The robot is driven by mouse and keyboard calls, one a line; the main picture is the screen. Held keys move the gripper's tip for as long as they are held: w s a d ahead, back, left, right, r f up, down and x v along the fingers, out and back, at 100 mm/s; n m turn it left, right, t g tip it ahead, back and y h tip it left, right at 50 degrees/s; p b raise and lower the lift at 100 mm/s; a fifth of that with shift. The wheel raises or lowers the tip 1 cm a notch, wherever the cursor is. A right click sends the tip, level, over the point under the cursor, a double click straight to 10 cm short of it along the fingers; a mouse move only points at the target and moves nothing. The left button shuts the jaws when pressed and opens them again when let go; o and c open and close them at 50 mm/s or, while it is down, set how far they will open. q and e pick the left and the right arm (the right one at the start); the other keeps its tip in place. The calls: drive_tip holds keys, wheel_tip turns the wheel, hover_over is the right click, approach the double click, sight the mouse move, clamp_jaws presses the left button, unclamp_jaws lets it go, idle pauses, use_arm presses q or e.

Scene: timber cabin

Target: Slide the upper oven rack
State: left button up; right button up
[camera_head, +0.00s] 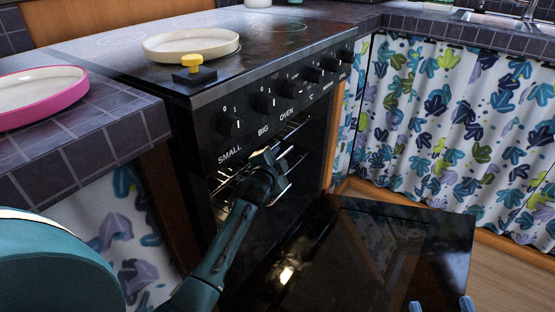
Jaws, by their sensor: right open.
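The oven (205,150) stands open, with its dark glass door (380,250) folded down at the front. Metal wires of the upper oven rack (226,184) show inside the opening, partly covered by my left arm. My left gripper (277,168) is at the oven opening, in front of or touching the rack wires. Whether its fingers are shut on the rack cannot be made out. My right gripper (440,305) shows only as two blue fingertips at the bottom edge, spread apart with nothing between them, over the door.
A cream dish (190,44) and a black block with a yellow knob (193,70) sit on the stovetop (290,45). A pink-rimmed dish (40,94) is on the left tiled counter (100,150). Patterned curtains (440,120) hang at right.

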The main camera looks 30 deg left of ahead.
use_arm(q)
clamp_jaws()
drive_tip(key=shift+d, duration=0.1)
use_arm(e)
drive_tip(key=shift+d+r, duration=0.1)
idle(0.3)
